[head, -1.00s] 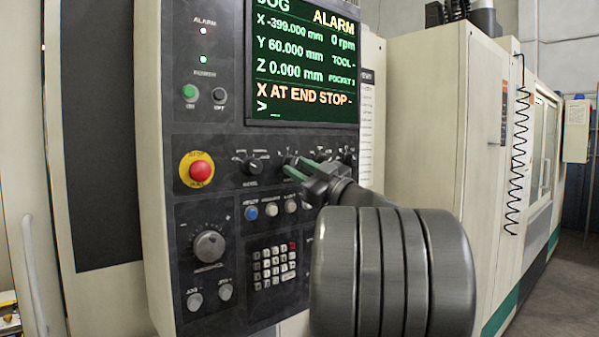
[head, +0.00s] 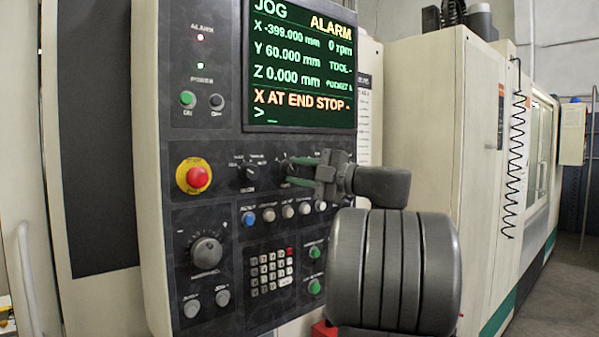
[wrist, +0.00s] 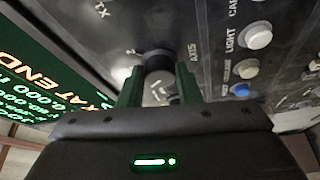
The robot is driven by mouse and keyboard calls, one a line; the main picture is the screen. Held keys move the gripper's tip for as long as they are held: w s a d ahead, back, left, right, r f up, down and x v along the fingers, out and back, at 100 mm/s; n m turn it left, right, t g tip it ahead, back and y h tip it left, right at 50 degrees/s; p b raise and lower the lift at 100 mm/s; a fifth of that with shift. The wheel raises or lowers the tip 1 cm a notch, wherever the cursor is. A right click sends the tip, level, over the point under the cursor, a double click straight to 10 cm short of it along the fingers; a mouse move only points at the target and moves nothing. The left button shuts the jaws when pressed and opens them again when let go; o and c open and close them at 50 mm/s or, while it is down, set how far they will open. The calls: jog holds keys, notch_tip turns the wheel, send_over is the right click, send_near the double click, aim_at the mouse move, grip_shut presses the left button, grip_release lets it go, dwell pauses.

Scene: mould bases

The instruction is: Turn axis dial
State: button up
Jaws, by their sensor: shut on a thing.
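The axis dial (wrist: 157,60) is a dark round knob on the control panel, with the label AXIS beside it in the wrist view. My gripper (wrist: 158,76) has its two green fingers on either side of the knob and is shut on it. In the head view my gripper (head: 293,171) reaches the panel from the right, just below the screen. The fingers and gripper body hide part of the dial there, and its pointer setting cannot be read. The screen (head: 300,65) reads JOG, ALARM, X -399.000 mm, Y 60.000 mm, Z 0.000 mm and X AT END STOP.
Left of the dial are another selector knob (head: 250,172) and a red emergency stop (head: 197,177) on yellow. Below are a row of push buttons (head: 268,214), a larger knob (head: 206,252) and a keypad (head: 271,272). A beige machine cabinet (head: 425,130) stands to the right.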

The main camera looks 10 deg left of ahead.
jog(key=shift+r+n+h, duration=0.1)
jog(key=shift+n+h, duration=0.2)
jog(key=shift+n, duration=0.9)
jog(key=shift+g, duration=0.3)
jog(key=o, duration=1)
jog(key=b+v, duration=0.1)
jog(key=v, duration=1.3)
jog(key=shift+r, duration=0.1)
jog(key=shift+a, duration=0.2)
